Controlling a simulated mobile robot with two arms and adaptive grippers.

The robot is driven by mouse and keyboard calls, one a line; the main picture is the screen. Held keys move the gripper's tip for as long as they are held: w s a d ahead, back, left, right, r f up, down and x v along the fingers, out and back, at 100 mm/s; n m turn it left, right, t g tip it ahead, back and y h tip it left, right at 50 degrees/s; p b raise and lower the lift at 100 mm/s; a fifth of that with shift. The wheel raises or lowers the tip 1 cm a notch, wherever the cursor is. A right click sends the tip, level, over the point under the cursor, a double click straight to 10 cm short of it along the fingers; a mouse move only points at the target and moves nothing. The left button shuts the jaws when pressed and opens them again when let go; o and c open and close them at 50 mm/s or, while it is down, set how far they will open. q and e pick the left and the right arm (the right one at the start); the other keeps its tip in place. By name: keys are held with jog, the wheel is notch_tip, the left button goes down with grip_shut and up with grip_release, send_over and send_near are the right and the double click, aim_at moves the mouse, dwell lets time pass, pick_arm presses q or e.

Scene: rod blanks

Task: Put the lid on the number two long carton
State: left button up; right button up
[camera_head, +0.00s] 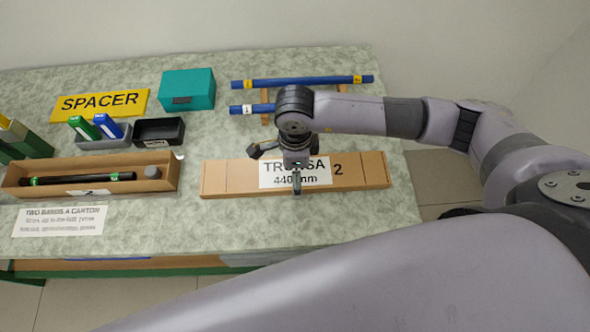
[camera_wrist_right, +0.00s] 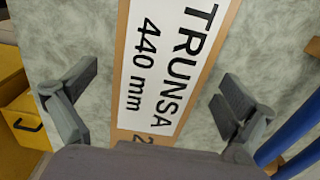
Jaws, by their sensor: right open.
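The number two long carton (camera_head: 12,186) stands open on the left of the table in the head view. A dark rod with green bands and a grey round piece lie inside it, and a "2" label is on its front. The lid (camera_head: 214,178), a long flat cardboard piece marked "TRUNSA 440 mm 2", lies right of the carton. My right gripper (camera_head: 280,168) is open above the lid. In the right wrist view the lid (camera_wrist_right: 123,70) runs between the spread fingers of the gripper (camera_wrist_right: 152,92), with none visibly touching it. My left gripper is not in view.
Blue rods (camera_head: 300,82) lie on a wooden rack behind the lid. A teal box (camera_head: 187,89), a yellow SPACER sign (camera_head: 100,103), a black tray (camera_head: 159,131) and markers stand behind the carton. A paper notice (camera_head: 60,221) lies in front of it.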

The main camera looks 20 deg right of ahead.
jog(key=c, duration=1.2)
jog(key=shift+r, duration=0.1)
